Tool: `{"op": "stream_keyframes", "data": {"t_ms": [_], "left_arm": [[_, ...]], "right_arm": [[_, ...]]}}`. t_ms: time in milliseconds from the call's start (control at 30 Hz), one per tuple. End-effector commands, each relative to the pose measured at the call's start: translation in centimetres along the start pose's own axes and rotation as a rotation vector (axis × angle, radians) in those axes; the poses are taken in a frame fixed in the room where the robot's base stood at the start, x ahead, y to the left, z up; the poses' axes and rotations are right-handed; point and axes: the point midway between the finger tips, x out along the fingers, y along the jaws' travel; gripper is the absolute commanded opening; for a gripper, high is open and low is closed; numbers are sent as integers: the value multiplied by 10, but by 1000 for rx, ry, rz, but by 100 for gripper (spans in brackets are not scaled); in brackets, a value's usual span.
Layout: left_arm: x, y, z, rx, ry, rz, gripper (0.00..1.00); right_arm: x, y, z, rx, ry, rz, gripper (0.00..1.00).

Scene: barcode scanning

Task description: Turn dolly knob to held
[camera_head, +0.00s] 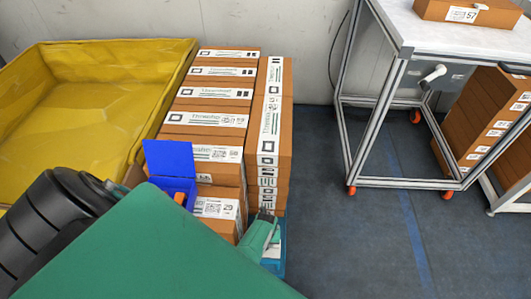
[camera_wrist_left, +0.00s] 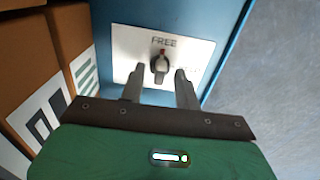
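In the left wrist view, a dark knob (camera_wrist_left: 160,68) with a red mark at its top sits on a white plate (camera_wrist_left: 125,45) on a blue panel. The word FREE is printed above the knob, and the red mark points up towards it. My left gripper (camera_wrist_left: 158,74) is open, with one grey finger on each side of the knob and gaps between. In the head view its green body (camera_head: 261,236) is beside the blue dolly part (camera_head: 277,262); the knob is hidden there. My right gripper is not in view.
Stacked brown boxes (camera_head: 271,140) stand right beside the dolly panel. A yellow bin (camera_head: 60,49) is at the left. A blue box-like item (camera_head: 168,158) sits by the stack. A metal-framed table (camera_head: 430,38) is at the upper right. The floor (camera_head: 340,235) right of the stack is clear.

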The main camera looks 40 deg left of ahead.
Motion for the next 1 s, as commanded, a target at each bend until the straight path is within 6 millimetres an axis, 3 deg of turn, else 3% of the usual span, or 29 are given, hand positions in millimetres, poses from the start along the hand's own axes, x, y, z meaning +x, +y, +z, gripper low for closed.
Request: {"op": "stream_keyframes", "data": {"t_ms": [367,533,1000], "left_arm": [[2,0,0,0,0,0,31],[2,0,0,0,0,0,0],[1,0,0,78,0,0,0]], "right_arm": [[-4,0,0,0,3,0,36],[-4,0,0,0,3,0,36],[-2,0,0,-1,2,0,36]]}}
